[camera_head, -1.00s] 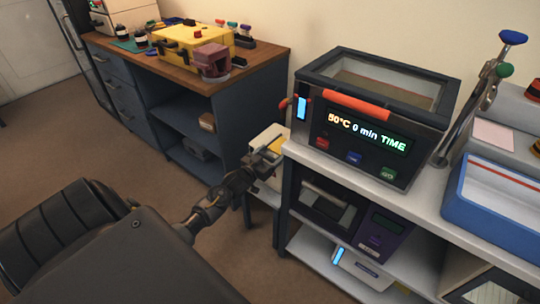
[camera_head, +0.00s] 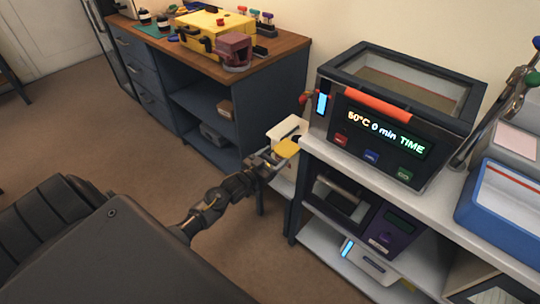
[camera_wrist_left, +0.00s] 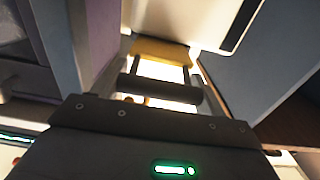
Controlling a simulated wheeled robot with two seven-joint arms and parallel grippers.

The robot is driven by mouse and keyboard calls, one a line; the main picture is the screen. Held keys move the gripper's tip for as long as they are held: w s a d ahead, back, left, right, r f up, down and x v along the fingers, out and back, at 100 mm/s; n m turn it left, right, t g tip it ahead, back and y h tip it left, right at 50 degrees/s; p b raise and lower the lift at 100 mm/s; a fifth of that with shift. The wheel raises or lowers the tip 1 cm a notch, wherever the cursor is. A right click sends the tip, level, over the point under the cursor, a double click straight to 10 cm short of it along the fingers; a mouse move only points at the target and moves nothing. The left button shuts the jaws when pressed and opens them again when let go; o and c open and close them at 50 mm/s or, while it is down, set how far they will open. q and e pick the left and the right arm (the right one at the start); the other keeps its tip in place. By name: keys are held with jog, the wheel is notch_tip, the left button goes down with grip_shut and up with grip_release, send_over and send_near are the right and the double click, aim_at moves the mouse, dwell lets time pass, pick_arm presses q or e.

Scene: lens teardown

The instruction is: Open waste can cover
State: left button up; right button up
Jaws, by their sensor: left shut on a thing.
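The waste can (camera_head: 283,130) is a pale box in the gap between the wooden-topped desk and the white shelf unit. A yellow piece (camera_head: 287,148), apparently the tab of its cover, shows at its front. My left gripper (camera_head: 270,160) reaches in from the left and is shut on this yellow piece. In the left wrist view the yellow piece (camera_wrist_left: 160,52) lies across the fingertips, with a bright pale surface behind it. How far the cover is raised is hard to tell. My right gripper is out of view.
The white shelf unit (camera_head: 315,152) stands close right of the can, bearing an oven with a red handle (camera_head: 372,105). The desk (camera_head: 285,45) with a yellow case (camera_head: 212,30) stands behind left. The brown floor before the can is open.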

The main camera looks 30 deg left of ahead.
pick_arm(q)
jog(key=o, duration=1.4)
jog(key=shift+s+a, duration=0.25)
jog(key=shift+s, duration=1.55)
jog(key=shift+s+a, duration=0.3)
jog(key=shift+s, duration=1.5)
jog(key=shift+s+a, duration=0.25)
jog(key=shift+s, duration=1.55)
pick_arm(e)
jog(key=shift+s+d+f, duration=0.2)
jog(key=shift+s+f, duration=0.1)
